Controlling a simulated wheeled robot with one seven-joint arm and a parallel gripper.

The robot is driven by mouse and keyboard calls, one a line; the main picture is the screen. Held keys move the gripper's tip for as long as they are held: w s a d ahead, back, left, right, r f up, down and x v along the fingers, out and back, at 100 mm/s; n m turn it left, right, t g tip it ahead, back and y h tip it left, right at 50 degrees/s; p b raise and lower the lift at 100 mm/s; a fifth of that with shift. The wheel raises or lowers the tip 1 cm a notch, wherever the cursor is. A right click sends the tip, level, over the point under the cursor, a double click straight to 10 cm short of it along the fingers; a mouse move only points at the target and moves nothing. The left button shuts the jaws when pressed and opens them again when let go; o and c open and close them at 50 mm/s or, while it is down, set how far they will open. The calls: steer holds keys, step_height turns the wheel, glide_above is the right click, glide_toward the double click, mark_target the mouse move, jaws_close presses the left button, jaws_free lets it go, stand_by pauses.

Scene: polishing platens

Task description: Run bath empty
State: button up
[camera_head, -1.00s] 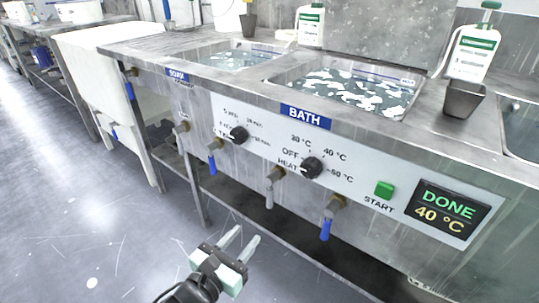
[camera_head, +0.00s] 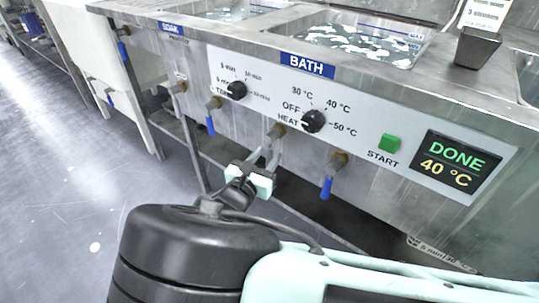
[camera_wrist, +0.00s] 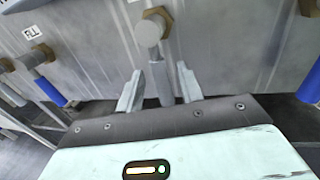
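The bath (camera_head: 350,42) is the steel basin behind the blue BATH label (camera_head: 307,65); it holds liquid with white foam patches. Below the panel is a valve (camera_head: 278,129) with a grey lever hanging down; it also shows in the wrist view (camera_wrist: 150,32). My gripper (camera_head: 268,157) is at this lever. In the wrist view my gripper (camera_wrist: 160,75) has its fingers spread, one on each side of the grey lever (camera_wrist: 159,72), with visible gaps. The display (camera_head: 452,164) reads DONE and 40 °C.
Blue-levered valves flank the grey one, at left (camera_head: 211,118) and right (camera_head: 327,184), levers down. The green START button (camera_head: 389,143) is by the display. A second basin (camera_head: 235,10) is at left. A dark cup (camera_head: 477,48) stands on the rim. The floor at left is clear.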

steer(key=shift+x, duration=1.2)
jaws_close()
